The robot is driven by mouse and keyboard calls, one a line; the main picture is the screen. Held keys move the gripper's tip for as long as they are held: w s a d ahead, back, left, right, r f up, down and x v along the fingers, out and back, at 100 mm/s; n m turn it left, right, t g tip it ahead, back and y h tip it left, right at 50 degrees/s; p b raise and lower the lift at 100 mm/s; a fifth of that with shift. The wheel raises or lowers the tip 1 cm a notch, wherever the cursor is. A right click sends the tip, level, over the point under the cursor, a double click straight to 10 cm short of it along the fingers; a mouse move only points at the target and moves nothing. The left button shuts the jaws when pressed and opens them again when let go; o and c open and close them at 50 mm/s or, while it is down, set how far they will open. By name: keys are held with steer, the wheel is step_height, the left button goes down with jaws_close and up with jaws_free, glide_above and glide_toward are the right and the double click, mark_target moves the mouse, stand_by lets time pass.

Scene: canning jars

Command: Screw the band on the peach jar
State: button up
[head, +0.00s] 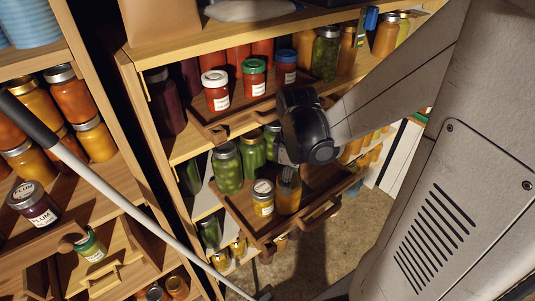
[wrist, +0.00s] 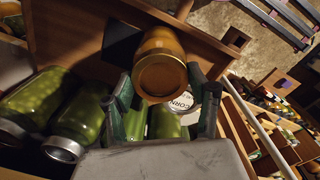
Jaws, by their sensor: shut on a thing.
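The peach jar (head: 289,195), orange inside, stands upright on a pulled-out wooden tray (head: 240,225) near its front right. In the wrist view the jar (wrist: 162,40) is seen mouth end toward the camera, with a gold-brown band (wrist: 160,76) around its top. My gripper (head: 287,170) comes down over the jar top. Its two fingers (wrist: 163,97) lie on either side of the band, shut on it. I cannot tell how far the band is seated on the thread.
A corn jar (head: 263,197) stands close left of the peach jar. Green jars (head: 228,168) stand behind on the tray. An upper tray (head: 215,127) holds red jars. A pale pole (head: 130,208) crosses the lower left. Open floor (head: 365,225) lies right.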

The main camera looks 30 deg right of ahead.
steer(key=shift+c, duration=0.2)
steer(key=m+b, duration=0.1)
steer(key=m, duration=0.3)
steer(key=shift+m, duration=0.3)
steer(key=m, duration=0.4)
steer(key=shift+m+b, duration=0.3)
steer(key=shift+b, duration=0.05)
steer(key=m, duration=0.4)
steer(key=shift+m+b, duration=0.3)
steer(key=shift+b, duration=0.05)
steer(key=m, duration=0.4)
steer(key=shift+m+b, duration=0.3)
steer(key=shift+b, duration=0.05)
